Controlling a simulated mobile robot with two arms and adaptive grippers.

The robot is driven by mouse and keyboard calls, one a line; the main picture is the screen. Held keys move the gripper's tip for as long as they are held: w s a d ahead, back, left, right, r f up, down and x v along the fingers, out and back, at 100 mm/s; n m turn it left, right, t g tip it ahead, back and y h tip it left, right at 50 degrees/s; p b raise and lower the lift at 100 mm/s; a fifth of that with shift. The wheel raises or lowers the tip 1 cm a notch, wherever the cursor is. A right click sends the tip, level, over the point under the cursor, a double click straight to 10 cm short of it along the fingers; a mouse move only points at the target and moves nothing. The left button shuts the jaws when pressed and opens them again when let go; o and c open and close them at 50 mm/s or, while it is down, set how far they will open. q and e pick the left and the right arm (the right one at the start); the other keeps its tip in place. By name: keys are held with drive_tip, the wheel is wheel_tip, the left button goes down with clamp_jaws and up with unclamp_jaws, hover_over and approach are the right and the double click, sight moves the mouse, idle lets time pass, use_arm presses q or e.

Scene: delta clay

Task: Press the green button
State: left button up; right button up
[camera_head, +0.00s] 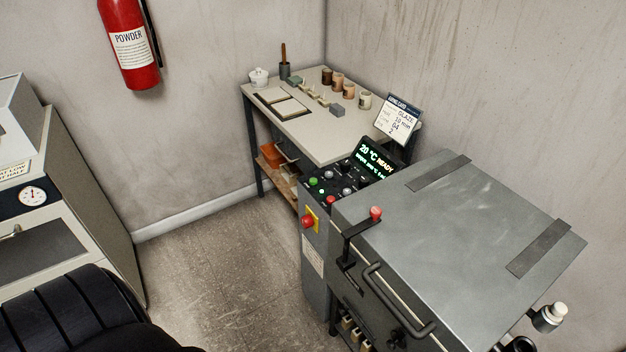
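The green button (313,182) is a small round cap on the dark top of a control box, on its left side. The control box (345,187) stands in the middle of the view, left of a large grey kiln. A red button (331,199) sits near the green one on the same panel. A tilted display (377,158) behind the knobs reads "20 °C READY". Nothing covers the green button. Neither of my grippers shows in the head view.
A red mushroom button (308,221) on a yellow plate sticks out of the box's front. The kiln (470,215) fills the right side, with a handle and a red-tipped lever (375,213). A worktable (330,133) with pots stands behind. The floor (225,265) left of the box is clear.

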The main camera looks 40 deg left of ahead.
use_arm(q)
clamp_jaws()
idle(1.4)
